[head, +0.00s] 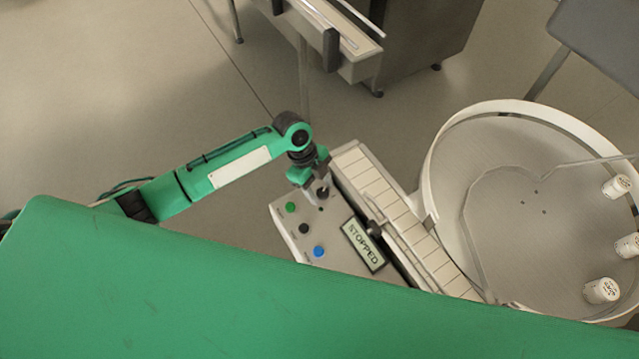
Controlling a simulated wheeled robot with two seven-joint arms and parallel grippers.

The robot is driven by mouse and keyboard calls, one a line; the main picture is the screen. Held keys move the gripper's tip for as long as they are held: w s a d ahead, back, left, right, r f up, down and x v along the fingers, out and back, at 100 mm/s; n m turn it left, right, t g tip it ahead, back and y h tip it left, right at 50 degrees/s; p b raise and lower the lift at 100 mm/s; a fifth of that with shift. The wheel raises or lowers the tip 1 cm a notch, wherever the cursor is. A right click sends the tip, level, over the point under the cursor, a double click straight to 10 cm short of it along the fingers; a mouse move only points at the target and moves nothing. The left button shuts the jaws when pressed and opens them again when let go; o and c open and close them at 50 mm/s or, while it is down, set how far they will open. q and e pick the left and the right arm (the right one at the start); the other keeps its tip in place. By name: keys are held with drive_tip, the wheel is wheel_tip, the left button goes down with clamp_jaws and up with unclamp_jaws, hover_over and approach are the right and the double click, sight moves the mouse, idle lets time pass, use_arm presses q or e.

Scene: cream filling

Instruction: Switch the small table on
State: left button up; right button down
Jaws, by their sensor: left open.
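The small table is a round grey table with a raised white rim (432,170) at the right. Beside it is a light control box (285,228) with a green button (291,208), a black button (303,228) and a blue button (318,252). Its display (362,246) reads "STOPPED". My left gripper (320,195) is open and points down over the top end of the control box, up and right of the green button. A dark knob-like part shows at its fingertips; I cannot tell whether they touch it. My right gripper is out of view.
A slatted conveyor (400,215) runs between the control box and the table. Another machine (345,50) stands at the top. My green body covers the bottom. Open floor lies at the left.

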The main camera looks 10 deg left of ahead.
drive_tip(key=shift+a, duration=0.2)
use_arm(q)
drive_tip(key=c, duration=1)
drive_tip(key=shift+o, duration=0.2)
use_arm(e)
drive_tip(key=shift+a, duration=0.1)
